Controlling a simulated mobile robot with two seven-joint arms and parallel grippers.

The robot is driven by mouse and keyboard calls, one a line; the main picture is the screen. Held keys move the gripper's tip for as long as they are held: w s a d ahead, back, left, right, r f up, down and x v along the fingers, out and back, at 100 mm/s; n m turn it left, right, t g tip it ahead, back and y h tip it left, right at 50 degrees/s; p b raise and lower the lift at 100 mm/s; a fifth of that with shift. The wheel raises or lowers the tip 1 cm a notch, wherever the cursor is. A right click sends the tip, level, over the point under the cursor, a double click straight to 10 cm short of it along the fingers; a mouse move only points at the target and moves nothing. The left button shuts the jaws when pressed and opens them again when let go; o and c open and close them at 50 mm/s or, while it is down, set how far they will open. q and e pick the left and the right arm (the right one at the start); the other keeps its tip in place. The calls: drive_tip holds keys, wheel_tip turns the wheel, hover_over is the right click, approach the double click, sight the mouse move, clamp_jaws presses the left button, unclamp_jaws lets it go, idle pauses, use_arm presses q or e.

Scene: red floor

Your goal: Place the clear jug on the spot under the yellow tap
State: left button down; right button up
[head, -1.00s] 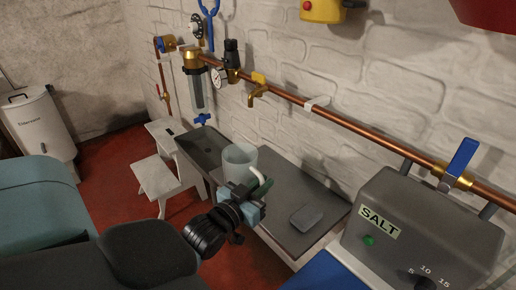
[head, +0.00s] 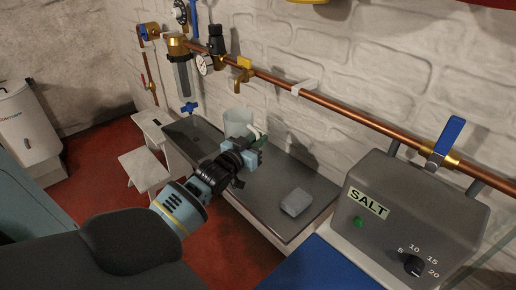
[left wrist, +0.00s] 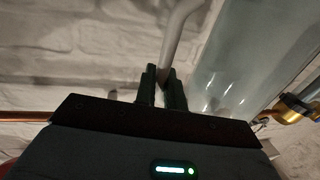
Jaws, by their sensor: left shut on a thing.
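The clear jug (head: 238,121) is upright over the far part of the grey counter, near the wall, below the yellow tap (head: 241,72). My left gripper (head: 257,141) is shut on the jug's white handle, on its right side. The left wrist view shows the fingers (left wrist: 165,88) around the handle (left wrist: 176,40), with the clear jug body (left wrist: 245,60) to the right. The gripper hides part of the jug's base, so I cannot tell whether it touches the counter. The spot under the tap is not clearly visible. My right gripper is not in view.
A grey block (head: 296,202) lies on the counter (head: 262,205). A grey SALT box (head: 410,215) stands at the right. A copper pipe (head: 340,108) runs along the wall, with a filter (head: 182,75) left of the tap. White steps (head: 145,168) stand at the left.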

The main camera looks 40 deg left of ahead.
use_arm(q)
drive_tip(key=shift+w+a+f, duration=0.1)
drive_tip(key=shift+w+f, duration=0.05)
drive_tip(key=shift+f, duration=0.7)
drive_tip(key=shift+w+a+f, duration=0.1)
drive_tip(key=shift+f, duration=0.85)
drive_tip(key=c, duration=1.5)
unclamp_jaws()
drive_tip(key=shift+f, duration=0.1)
drive_tip(key=shift+r, duration=0.2)
drive_tip(key=s, duration=0.4)
drive_tip(key=s+d, duration=0.1)
drive_tip(key=s, duration=0.7)
drive_tip(key=shift+d, duration=0.2)
